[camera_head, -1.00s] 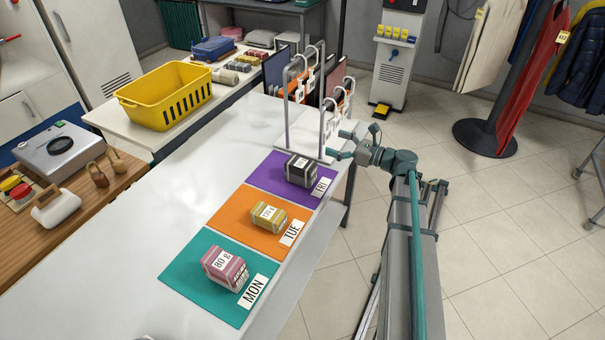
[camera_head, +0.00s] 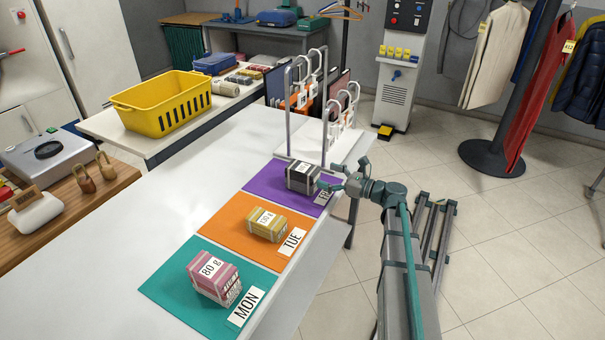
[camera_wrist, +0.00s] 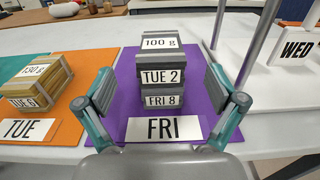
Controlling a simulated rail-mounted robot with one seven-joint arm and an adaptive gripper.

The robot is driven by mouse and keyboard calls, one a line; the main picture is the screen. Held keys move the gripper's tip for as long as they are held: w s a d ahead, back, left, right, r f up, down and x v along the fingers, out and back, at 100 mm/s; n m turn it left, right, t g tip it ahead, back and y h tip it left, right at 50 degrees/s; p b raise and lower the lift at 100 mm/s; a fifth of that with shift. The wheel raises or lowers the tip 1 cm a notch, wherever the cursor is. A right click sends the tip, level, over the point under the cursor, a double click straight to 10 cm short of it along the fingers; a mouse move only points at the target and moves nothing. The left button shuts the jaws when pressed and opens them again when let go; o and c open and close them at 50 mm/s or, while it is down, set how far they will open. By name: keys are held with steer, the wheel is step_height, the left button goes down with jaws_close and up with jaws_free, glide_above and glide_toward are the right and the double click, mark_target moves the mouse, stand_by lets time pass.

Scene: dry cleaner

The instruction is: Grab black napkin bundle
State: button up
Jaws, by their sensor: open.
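The black napkin bundle (camera_head: 303,175) stands on the purple FRI mat (camera_head: 262,183). In the wrist view the bundle (camera_wrist: 160,62) looks dark grey with labels reading 100 g, TUE 2 and FRI 8. My gripper (camera_head: 342,177) is open at the right edge of the purple mat, close beside the bundle. In the wrist view its two fingers (camera_wrist: 167,95) stand apart, one to each side of the bundle's near end, with the bundle ahead of them. I see no finger touching it.
A tan bundle (camera_head: 265,226) sits on the orange TUE mat (camera_head: 222,222), and a pink bundle (camera_head: 213,278) on the teal MON mat (camera_head: 172,290). A metal rack (camera_head: 326,115) with a WED label (camera_wrist: 298,49) stands just behind the purple mat. The table's left side is clear.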

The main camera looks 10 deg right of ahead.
mark_target(308, 169)
steer(key=p+x, duration=0.1)
steer(key=x, duration=0.6)
steer(key=shift+w+a, duration=0.1)
steer(key=c, duration=1.3)
